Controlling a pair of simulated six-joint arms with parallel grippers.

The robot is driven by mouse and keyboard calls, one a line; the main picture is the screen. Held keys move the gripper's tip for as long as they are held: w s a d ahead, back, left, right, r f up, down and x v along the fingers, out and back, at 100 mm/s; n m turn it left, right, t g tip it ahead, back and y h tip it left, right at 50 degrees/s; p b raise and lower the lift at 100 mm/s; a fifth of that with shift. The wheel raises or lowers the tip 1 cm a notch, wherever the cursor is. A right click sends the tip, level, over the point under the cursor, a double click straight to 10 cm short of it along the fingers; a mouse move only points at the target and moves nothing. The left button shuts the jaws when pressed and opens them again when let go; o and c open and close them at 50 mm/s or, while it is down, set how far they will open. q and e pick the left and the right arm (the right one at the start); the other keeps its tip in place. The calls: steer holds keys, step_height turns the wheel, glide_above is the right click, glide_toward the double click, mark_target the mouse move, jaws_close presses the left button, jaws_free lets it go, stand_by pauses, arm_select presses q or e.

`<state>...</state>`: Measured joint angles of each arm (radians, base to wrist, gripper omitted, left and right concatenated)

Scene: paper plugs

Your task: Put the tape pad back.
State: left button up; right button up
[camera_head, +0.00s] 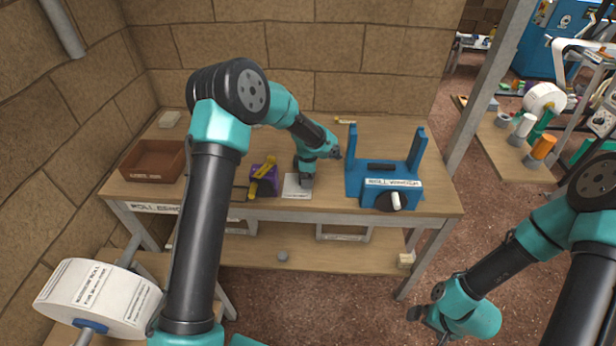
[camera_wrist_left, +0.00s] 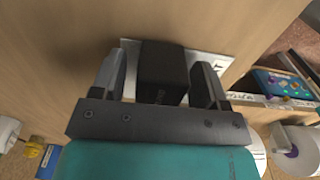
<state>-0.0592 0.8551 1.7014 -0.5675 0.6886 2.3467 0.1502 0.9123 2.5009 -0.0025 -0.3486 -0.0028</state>
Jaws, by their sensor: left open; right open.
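A dark block (camera_wrist_left: 163,72), which may be the tape pad, stands between the fingers of my left gripper (camera_wrist_left: 160,85) in the left wrist view. The fingers are spread on either side of it, and I cannot tell whether they touch it. It sits over a white sheet (camera_wrist_left: 215,60) on the workbench. In the head view my left gripper (camera_head: 306,182) reaches down over the white sheet (camera_head: 292,190) and hides most of the block. My right gripper (camera_head: 430,318) is open, low at the right, away from the bench.
A purple and yellow device (camera_head: 263,182) stands just left of the sheet. A blue two-post stand (camera_head: 358,178) is to the right. A brown tray (camera_head: 153,162) is at the bench's left. The workbench (camera_head: 228,205) has free room at its back and far right.

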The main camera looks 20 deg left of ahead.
arm_select(q)
step_height(320, 180, up, 12)
stand_by(0.5)
steer(key=shift+f, duration=0.1)
stand_by(0.4)
